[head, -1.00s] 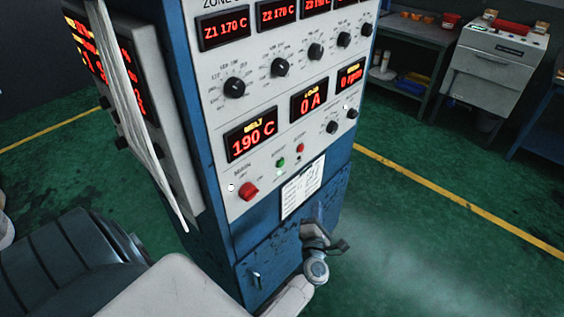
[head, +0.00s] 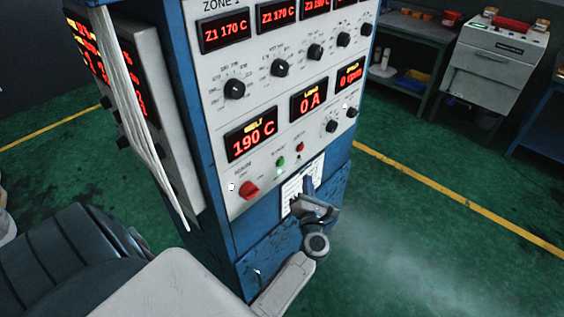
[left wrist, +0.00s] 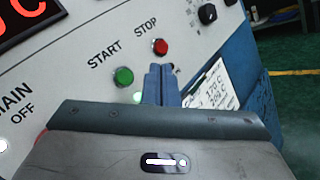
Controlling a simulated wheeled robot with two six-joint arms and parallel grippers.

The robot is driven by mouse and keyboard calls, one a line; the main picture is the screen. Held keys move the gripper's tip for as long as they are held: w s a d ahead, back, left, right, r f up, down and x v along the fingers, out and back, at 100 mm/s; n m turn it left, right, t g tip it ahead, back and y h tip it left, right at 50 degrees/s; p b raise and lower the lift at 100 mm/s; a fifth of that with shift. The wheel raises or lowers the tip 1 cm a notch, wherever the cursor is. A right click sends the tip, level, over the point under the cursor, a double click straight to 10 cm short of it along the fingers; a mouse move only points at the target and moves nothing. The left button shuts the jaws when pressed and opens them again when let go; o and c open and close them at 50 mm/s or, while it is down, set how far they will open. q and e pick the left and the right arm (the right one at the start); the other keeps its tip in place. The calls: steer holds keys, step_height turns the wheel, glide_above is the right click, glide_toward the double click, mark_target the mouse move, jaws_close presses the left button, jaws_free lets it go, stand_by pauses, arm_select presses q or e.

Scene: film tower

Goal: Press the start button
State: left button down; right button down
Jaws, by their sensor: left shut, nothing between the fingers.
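The green start button (head: 281,161) is on the lower part of the white control panel, and it also shows in the left wrist view (left wrist: 124,75) under the word START. The red stop button (head: 300,147) is up and right of it, under the word STOP in the left wrist view (left wrist: 160,47). My left gripper (head: 309,183) is shut and empty, in front of the paper sheet below the panel's buttons. In the left wrist view its blue fingertips (left wrist: 162,70) lie right of the start button and below the stop button. I cannot tell whether they touch the panel.
The red main knob (head: 249,190) is left of the start button. Black dials (head: 234,89) and red displays (head: 251,141) cover the panel above. A paper sheet (head: 290,190) hangs below. Green floor (head: 420,230) is clear to the right; a bench (head: 425,32) stands behind.

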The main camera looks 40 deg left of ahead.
mark_target(280, 162)
arm_select(q)
steer(key=a+p, duration=0.1)
steer(key=a, duration=0.6)
steer(key=shift+w, duration=0.3)
steer(key=shift+a, duration=0.15)
stand_by(1.6)
steer(key=shift+a, duration=0.3)
steer(key=shift+a, duration=0.35)
stand_by(0.8)
steer(key=shift+d, duration=0.8)
